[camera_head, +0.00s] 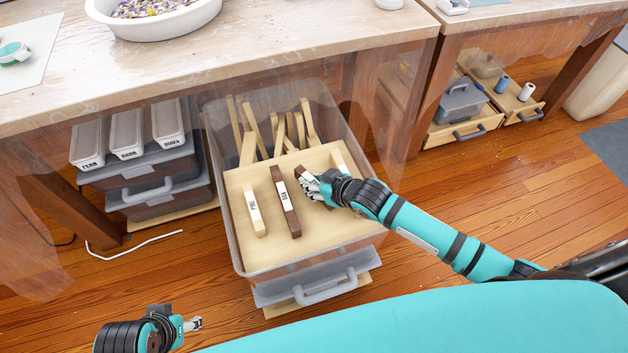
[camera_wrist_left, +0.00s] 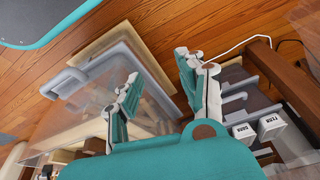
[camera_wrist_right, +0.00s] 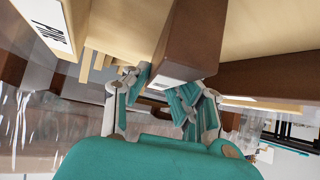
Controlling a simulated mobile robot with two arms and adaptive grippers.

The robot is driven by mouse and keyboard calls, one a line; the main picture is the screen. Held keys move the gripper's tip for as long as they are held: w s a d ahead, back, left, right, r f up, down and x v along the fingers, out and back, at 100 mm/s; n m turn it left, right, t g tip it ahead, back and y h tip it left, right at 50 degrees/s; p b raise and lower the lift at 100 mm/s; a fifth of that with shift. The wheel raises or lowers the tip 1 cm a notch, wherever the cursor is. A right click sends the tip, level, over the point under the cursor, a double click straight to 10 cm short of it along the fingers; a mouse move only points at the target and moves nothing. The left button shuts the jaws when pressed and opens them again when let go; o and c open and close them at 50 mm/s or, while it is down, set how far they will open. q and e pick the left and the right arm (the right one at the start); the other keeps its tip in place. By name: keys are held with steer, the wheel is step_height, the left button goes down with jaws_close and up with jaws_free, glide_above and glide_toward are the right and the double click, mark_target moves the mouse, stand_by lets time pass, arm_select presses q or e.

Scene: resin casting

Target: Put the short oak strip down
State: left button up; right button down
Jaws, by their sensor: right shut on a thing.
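My right gripper (camera_head: 312,186) is shut on a short dark brown strip (camera_head: 303,173), over the pale wooden board (camera_head: 267,250) in the clear bin. In the right wrist view the brown strip (camera_wrist_right: 190,40) runs between the fingers (camera_wrist_right: 163,95); its end has a white label that I cannot read. I cannot tell whether it touches the board, or confirm that it is oak. My left gripper (camera_head: 192,324) is low at the front left; in the left wrist view its fingers (camera_wrist_left: 160,85) are apart and empty.
On the board are a pale labelled strip (camera_head: 254,210), a dark brown strip (camera_head: 286,202) and another pale strip (camera_head: 338,160) near my right wrist. Longer pale strips (camera_head: 249,147) stand behind the board. The bin's clear walls (camera_head: 236,244) surround it. Bare board shows at the front.

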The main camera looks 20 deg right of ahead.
steer(key=shift+f, duration=0.4)
steer(key=c, duration=1)
jaws_free()
steer(key=shift+c, duration=0.2)
